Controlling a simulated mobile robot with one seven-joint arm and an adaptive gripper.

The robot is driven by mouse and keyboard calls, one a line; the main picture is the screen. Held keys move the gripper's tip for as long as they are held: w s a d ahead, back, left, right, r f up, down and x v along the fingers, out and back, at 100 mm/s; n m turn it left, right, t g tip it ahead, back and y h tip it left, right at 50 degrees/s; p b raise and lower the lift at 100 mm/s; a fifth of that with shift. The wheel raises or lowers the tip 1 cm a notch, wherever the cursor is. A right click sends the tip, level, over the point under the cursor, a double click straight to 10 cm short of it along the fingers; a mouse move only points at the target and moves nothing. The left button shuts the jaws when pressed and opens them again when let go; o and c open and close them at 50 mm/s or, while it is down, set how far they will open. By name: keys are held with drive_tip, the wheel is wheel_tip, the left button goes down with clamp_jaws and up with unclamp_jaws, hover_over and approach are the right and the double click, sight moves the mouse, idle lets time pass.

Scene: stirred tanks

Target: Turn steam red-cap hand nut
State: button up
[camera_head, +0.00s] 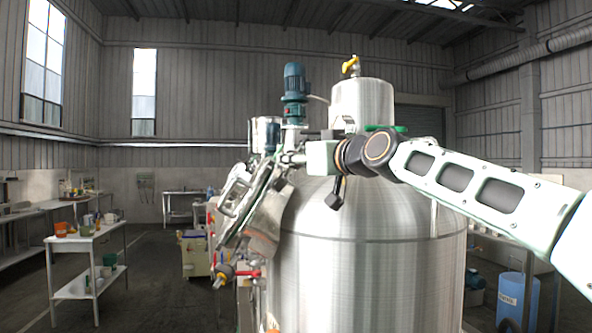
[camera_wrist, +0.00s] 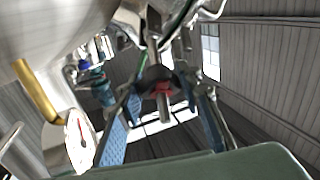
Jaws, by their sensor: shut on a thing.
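In the wrist view, a dark hand nut with a red cap (camera_wrist: 163,89) sits on a metal stem among tank fittings. My gripper (camera_head: 286,159) reaches in from the right over the big steel tank's (camera_head: 365,270) shoulder. In the wrist view, my gripper's fingers (camera_wrist: 160,80) stand on both sides of the nut and are shut on it. The exact contact is partly hidden by the fingers and dim light. In the head view, the nut cannot be made out beside the gripper tip.
A tilted hatch lid (camera_head: 238,200) stands close left of my gripper. A blue-green motor (camera_head: 294,85) and a smaller steel vessel (camera_head: 362,100) rise behind it. A dial gauge (camera_wrist: 78,140) and a brass pipe (camera_wrist: 36,90) are near in the wrist view. A white table (camera_head: 88,240) stands far left.

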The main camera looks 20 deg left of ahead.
idle(0.3)
drive_tip(key=o, duration=1.2)
drive_tip(key=shift+v, duration=5.95)
